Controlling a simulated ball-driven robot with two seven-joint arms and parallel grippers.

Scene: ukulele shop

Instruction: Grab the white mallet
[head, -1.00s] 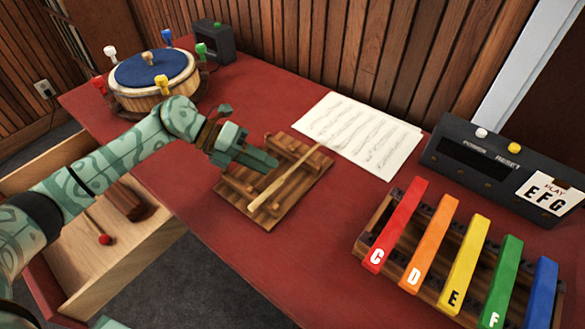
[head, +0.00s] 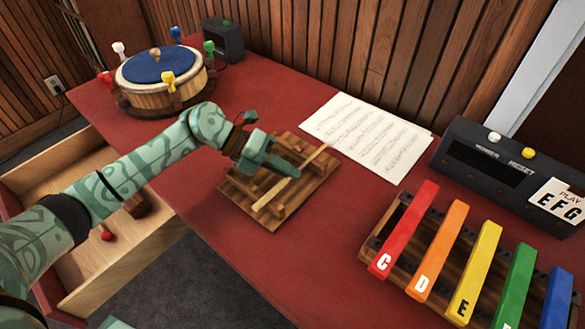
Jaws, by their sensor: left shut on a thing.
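A pale wooden stick (head: 269,195) lies slantwise across a small wooden rack (head: 243,192) on the red table. It looks like a mallet handle; I cannot make out a white head on it. My left gripper (head: 288,168) reaches over the rack and is shut on the stick about its middle, hiding that part. The stick's thin far end shows beyond the fingers. My right gripper is not in view.
A xylophone (head: 440,255) with coloured bars stands at the right, before a dark control box (head: 490,165). Sheet music (head: 370,135) lies behind the rack. A round drum (head: 155,85) stands back left. An open drawer (head: 160,255) holds a red-headed mallet (head: 107,235).

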